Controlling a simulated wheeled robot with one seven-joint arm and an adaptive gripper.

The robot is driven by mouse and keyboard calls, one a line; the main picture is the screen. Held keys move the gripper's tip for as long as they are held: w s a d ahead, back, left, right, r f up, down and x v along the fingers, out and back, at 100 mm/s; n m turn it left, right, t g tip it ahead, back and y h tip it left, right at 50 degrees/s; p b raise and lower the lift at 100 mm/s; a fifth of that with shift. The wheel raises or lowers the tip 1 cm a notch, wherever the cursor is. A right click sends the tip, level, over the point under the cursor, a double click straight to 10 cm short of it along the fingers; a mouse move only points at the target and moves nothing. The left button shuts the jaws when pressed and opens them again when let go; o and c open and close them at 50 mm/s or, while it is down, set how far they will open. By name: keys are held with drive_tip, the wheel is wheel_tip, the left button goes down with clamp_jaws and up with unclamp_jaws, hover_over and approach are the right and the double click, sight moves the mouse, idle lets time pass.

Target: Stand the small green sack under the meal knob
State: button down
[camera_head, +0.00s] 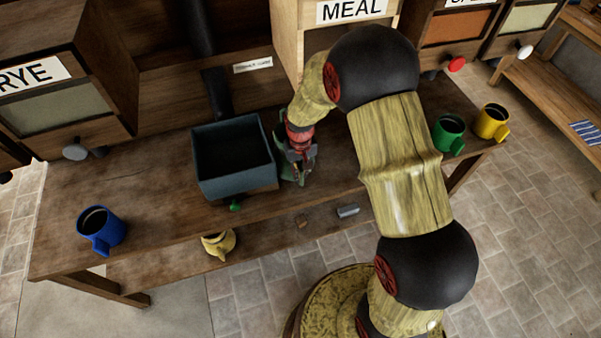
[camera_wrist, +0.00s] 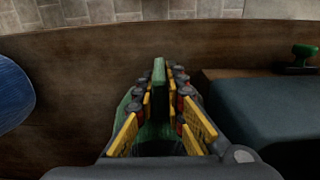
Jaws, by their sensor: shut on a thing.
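My gripper (camera_head: 301,157) points down at the bench beside the grey bin. The meal knob is hidden behind my arm.
The grey bin (camera_head: 236,190) with a green knob (camera_head: 235,207) is close by. A blue mug (camera_head: 100,230) stands far left; green (camera_head: 447,133) and yellow (camera_head: 491,123) mugs stand right. A blue rounded thing (camera_wrist: 12,95) shows in the wrist view. The bench front is fairly clear.

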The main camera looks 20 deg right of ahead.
drive_tip(key=c, duration=2.3)
unclamp_jaws()
drive_tip(key=shift+f, duration=0.15)
drive_tip(key=o, duration=0.3)
drive_tip(key=shift+o, duration=0.8)
